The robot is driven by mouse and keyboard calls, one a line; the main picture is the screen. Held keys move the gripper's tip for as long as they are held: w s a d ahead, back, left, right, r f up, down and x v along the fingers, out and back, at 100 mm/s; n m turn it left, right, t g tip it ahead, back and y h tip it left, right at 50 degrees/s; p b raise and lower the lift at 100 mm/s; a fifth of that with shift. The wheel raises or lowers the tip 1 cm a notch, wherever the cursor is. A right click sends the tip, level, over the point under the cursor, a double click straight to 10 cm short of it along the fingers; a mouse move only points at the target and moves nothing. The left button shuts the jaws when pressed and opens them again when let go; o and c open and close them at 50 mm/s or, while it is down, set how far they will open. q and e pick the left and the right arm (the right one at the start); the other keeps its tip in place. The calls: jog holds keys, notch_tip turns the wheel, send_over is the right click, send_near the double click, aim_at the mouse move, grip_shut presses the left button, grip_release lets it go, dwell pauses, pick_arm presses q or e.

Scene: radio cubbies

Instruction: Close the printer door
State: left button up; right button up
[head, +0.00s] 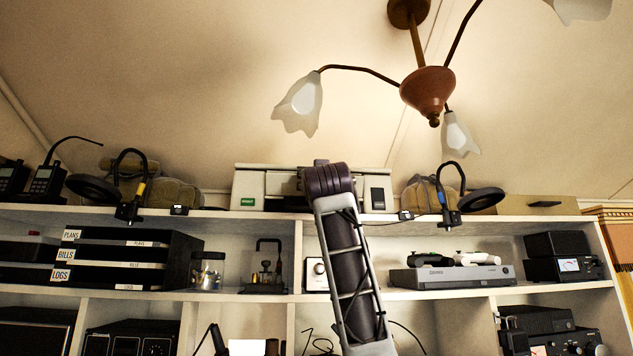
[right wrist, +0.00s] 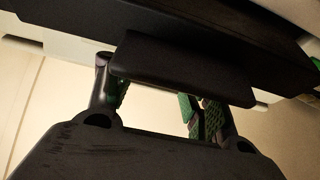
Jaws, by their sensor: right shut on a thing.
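The printer (head: 249,190), a pale box with dark parts, stands on the top shelf in the head view. My arm rises in front of its middle and hides much of its front, and the gripper is not visible there. In the right wrist view, my right gripper (right wrist: 158,98) has its green-padded fingers at a dark flat panel (right wrist: 185,68), which looks like the printer door. It is shut on this panel. The right fingertips are partly hidden behind the panel. The door's exact angle cannot be told. My left gripper is in neither view.
Two black desk lamps (head: 100,190) (head: 480,199) flank the printer on the top shelf (head: 220,212). Radios (head: 47,182) stand at the far left. A grey console (head: 452,277) and black trays (head: 135,258) fill the shelf below. A ceiling lamp (head: 428,90) hangs above.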

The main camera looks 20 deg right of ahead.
jog(key=shift+r, duration=0.15)
jog(key=shift+w+r+g, duration=0.25)
jog(key=shift+r+g, duration=0.25)
jog(key=shift+g, duration=0.5)
grip_shut()
jog(key=c, duration=0.6)
grip_release()
jog(key=shift+w+g, duration=0.15)
jog(key=shift+g, duration=0.15)
jog(key=o, duration=1.6)
jog(key=shift+d, duration=0.1)
jog(key=shift+o, duration=0.2)
jog(key=shift+f, duration=0.1)
jog(key=v, duration=1.2)
